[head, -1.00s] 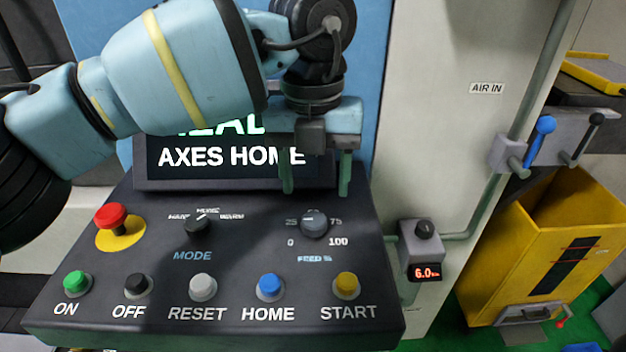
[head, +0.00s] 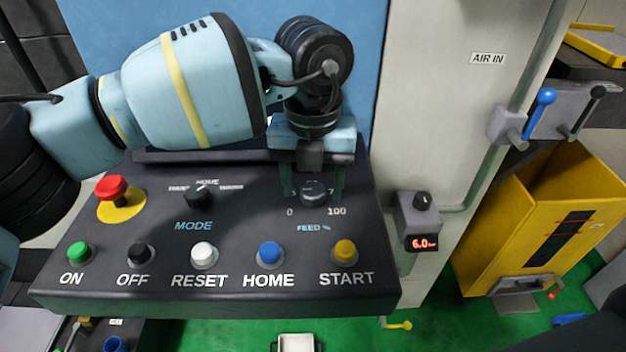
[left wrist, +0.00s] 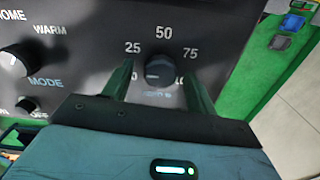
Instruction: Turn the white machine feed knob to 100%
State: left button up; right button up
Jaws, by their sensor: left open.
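The feed knob (head: 313,192) is a dark round knob on the sloping black control panel (head: 215,222), with the 100 mark to its lower right. In the left wrist view the knob (left wrist: 160,70) has 25, 50 and 75 around it; its pale mark seems to point left, toward the 25 side. My left gripper (head: 313,184) is open over the knob, one green finger on each side. The fingers also flank it in the left wrist view (left wrist: 156,68), apparently without touching it. Its exact height above the panel is unclear. My right gripper is not in view.
The mode knob (head: 198,195) and red emergency button (head: 111,187) are left of the feed knob. Several coloured buttons, including START (head: 344,251), line the front. A pressure regulator (head: 421,220) is on the wall at right. A yellow bin (head: 500,240) stands further right.

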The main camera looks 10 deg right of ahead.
pick_arm(q)
jog(key=shift+f, duration=0.15)
jog(key=shift+c, duration=0.6)
jog(key=c, duration=0.9)
